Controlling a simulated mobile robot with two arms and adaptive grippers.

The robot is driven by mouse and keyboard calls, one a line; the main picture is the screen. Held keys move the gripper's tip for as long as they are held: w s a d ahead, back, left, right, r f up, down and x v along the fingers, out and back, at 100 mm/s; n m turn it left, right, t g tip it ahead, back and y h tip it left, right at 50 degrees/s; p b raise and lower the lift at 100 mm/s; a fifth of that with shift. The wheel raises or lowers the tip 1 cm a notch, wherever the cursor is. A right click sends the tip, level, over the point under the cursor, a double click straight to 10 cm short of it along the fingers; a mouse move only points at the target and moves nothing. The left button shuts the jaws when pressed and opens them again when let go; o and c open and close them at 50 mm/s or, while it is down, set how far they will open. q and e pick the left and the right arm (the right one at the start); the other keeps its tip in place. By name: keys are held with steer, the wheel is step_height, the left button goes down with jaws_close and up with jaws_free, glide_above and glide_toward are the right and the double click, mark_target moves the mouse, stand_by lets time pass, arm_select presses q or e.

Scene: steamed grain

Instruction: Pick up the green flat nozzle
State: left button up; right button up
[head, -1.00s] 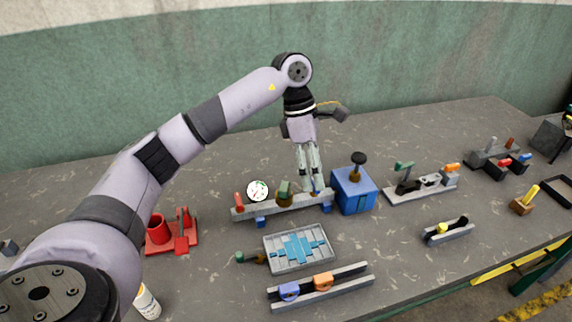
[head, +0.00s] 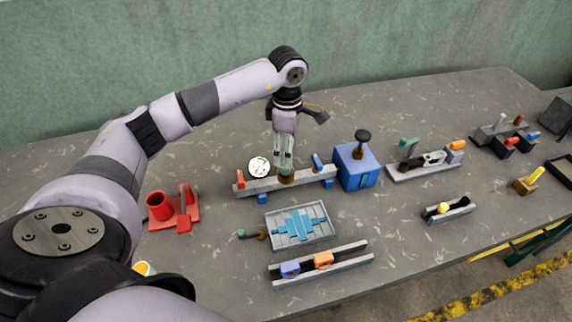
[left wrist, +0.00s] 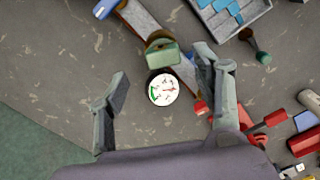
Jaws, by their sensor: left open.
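The green flat nozzle (left wrist: 163,55) is a green block on a round brown base, standing on a grey rail. In the head view its brown base (head: 286,180) shows on the rail, and the green part is mostly hidden behind my left gripper. My left gripper (head: 284,166) points down above the nozzle. In the left wrist view its fingers are spread wide and empty, one on each side of a round white dial (left wrist: 163,89), with the nozzle just beyond the dial. I cannot tell whether a finger touches the nozzle. My right gripper is not in view.
The grey rail (head: 262,187) also carries a red piece (head: 240,179) and a blue piece (head: 317,163). A blue box (head: 350,172) with a black knob stands at its right end. A grey tray (head: 328,237) and a red holder (head: 184,222) are nearby.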

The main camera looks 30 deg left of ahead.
mark_target(286, 171)
arm_select(q)
steer(key=shift+s+f+p, duration=0.1)
steer(key=shift+f+p, duration=0.25)
steer(key=shift+f, duration=0.1)
step_height(286, 171, down, 5)
steer(key=shift+s+r+p, duration=0.1)
steer(key=shift+p, duration=1.05)
steer(key=shift+c, duration=0.6)
steer(key=c, duration=1.2)
steer(key=shift+o, duration=0.2)
steer(key=shift+r, duration=0.1)
